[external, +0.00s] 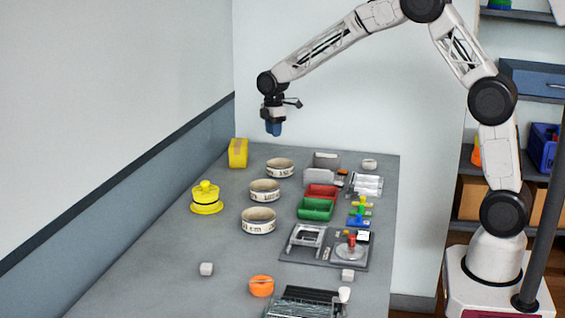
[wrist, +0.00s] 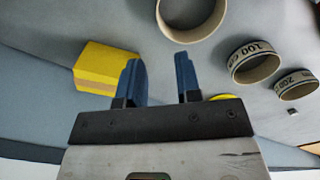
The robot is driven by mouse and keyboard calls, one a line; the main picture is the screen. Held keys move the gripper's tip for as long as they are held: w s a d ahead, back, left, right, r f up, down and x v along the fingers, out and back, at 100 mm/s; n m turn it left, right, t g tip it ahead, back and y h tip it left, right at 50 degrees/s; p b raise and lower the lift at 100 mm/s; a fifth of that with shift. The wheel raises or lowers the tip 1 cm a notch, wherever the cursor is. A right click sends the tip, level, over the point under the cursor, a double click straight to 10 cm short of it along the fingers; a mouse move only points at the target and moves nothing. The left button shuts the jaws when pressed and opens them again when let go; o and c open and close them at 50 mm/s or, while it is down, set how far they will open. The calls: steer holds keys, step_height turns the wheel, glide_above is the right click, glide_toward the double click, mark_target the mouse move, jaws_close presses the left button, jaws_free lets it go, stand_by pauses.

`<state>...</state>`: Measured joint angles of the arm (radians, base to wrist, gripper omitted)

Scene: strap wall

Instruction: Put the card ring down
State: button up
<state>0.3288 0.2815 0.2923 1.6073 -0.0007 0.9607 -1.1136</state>
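Three beige card rings with printed bands stand on the grey table: a far one (external: 280,174), a middle one (external: 264,196) and a near one (external: 258,228). I cannot tell which is the task's ring. The wrist view shows three rings too: a large one (wrist: 165,30) cut by the top edge, one marked "100 cm" (wrist: 254,52), and one marked "200 cm" (wrist: 297,79). My gripper (external: 274,132) is above the table's far left end, clear of the rings. In the wrist view its blue fingers (wrist: 160,72) are apart with nothing between them.
A yellow box (external: 238,155) stands at the far left, close below my gripper. A yellow round piece (external: 206,200) is left of the rings. Red (external: 321,191) and green bins (external: 316,209) and a grey tray (external: 290,257) are on the right. The front left table is mostly clear.

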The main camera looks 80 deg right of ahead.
stand_by(0.3)
steer(key=s+a+r+m, duration=0.1)
steer(key=s+a+r, duration=0.45)
steer(key=s, duration=0.25)
steer(key=s+a+r+m+t, duration=0.1)
steer(key=s+a+r+m, duration=0.1)
steer(key=s+a+r, duration=0.35)
steer(key=s+a+r+m, duration=0.1)
steer(key=s+a+r, duration=0.3)
steer(key=s+a, duration=0.45)
steer(key=s+a+f+m, duration=0.1)
steer(key=s+a, duration=0.3)
steer(key=s, duration=1.1)
steer(key=s+a+f+m+t, duration=0.1)
steer(key=s+a+m, duration=0.2)
steer(key=s, duration=1.1)
steer(key=shift+s+a+m+t, duration=0.3)
steer(key=shift+s+a+m, duration=0.1)
steer(key=shift+m, duration=0.2)
steer(key=shift+o, duration=0.5)
steer(key=shift+w+f, duration=0.1)
steer(key=shift+w, duration=0.1)
